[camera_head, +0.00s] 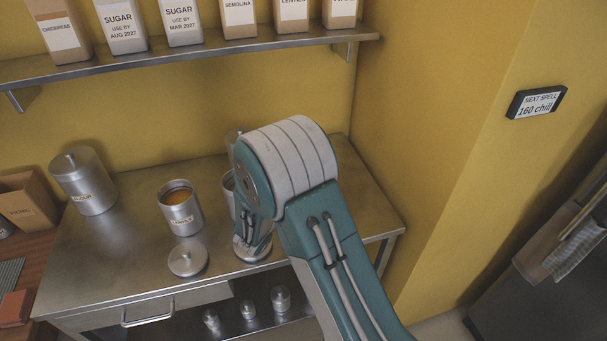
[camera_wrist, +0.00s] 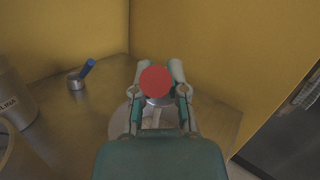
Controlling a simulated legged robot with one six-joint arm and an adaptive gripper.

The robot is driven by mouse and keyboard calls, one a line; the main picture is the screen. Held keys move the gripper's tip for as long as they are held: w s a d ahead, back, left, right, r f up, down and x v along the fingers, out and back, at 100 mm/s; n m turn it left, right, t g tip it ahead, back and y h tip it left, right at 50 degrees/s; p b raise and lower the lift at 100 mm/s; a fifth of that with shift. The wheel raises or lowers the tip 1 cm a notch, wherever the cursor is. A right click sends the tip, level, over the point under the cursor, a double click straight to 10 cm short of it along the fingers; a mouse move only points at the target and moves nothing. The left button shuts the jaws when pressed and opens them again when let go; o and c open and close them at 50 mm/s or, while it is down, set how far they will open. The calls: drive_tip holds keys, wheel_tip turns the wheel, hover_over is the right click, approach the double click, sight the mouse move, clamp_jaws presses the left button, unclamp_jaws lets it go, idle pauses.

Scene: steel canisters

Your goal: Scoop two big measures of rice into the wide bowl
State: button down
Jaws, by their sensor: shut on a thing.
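My gripper (camera_wrist: 158,84) is shut on a tool with a round red handle end (camera_wrist: 155,80). A bit of metal shows below the red end, probably the scoop's head, mostly hidden. A pale round opening lies beneath my fingers; I cannot tell whether it is a canister or a bowl. In the head view my arm covers most of this spot, and a steel canister (camera_head: 228,190) shows partly behind it. A second scoop with a blue handle (camera_wrist: 87,68) stands apart on the table to the left. No wide bowl can be made out for certain, and no rice is clearly visible.
An open canister with orange contents (camera_head: 181,212) stands left of my arm, its lid (camera_head: 188,260) in front. A closed canister (camera_head: 84,184) stands further left. A wall shelf (camera_head: 180,58) with packets hangs above. The steel table (camera_head: 120,262) is clear at front left.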

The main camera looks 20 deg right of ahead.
drive_tip(key=shift+s+a+f+n+t+h, duration=0.15)
drive_tip(key=shift+s+a+f+t+h, duration=0.2)
drive_tip(key=shift+a+f+t+h, duration=0.2)
drive_tip(key=shift+s+a+f+n+t+h, duration=0.15)
drive_tip(key=shift+s+a+f+t+h, duration=0.25)
drive_tip(key=shift+t+h, duration=0.2)
drive_tip(key=shift+w+r, duration=0.1)
drive_tip(key=shift+w, duration=0.05)
